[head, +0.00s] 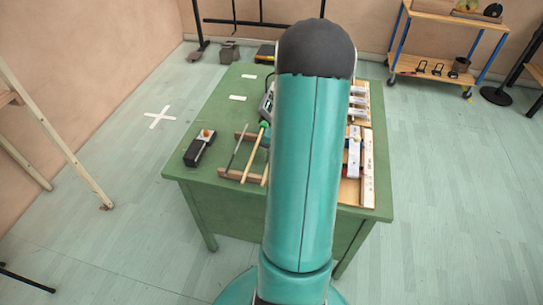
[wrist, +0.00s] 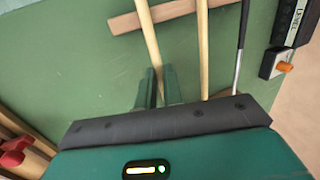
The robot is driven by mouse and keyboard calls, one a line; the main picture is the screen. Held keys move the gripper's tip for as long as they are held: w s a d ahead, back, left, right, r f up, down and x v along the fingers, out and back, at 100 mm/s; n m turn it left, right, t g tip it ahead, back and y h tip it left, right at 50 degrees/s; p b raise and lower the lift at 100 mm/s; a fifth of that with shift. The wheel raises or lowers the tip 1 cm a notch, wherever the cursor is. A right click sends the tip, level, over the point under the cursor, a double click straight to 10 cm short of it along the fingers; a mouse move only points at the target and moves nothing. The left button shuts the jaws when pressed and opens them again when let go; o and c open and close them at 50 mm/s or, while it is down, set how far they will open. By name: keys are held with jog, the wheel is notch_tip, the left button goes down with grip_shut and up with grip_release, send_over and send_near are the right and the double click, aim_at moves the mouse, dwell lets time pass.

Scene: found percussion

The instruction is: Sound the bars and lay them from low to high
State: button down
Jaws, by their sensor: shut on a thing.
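My gripper (wrist: 160,72) shows in the wrist view, its green fingers shut on a pale wooden stick (wrist: 150,40). That stick crosses a wooden rack rail (wrist: 122,24); I cannot tell whether it is lifted. A second pale stick (wrist: 203,50) and a thin dark rod (wrist: 240,42) lie to its right. In the head view, a stick has a green head (head: 264,124) by the wooden rack (head: 229,174). Pale bars (head: 358,102) lie at the table's right side, one (head: 354,150) nearer the front. My arm hides the table's middle and the gripper there.
The green table (head: 212,117) carries a dark box with an orange knob (head: 205,135) at its left. A wooden strip (head: 367,170) lines its right edge. A red knob (wrist: 12,157) shows in the wrist view. A shelf cart (head: 436,68) stands behind. The floor at left is mostly clear.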

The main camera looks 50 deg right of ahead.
jog(key=shift+f, duration=0.25)
dwell(0.4)
jog(key=c, duration=1.5)
grip_release()
jog(key=shift+o, duration=0.2)
jog(key=v, duration=1.3)
jog(key=shift+r, duration=0.4)
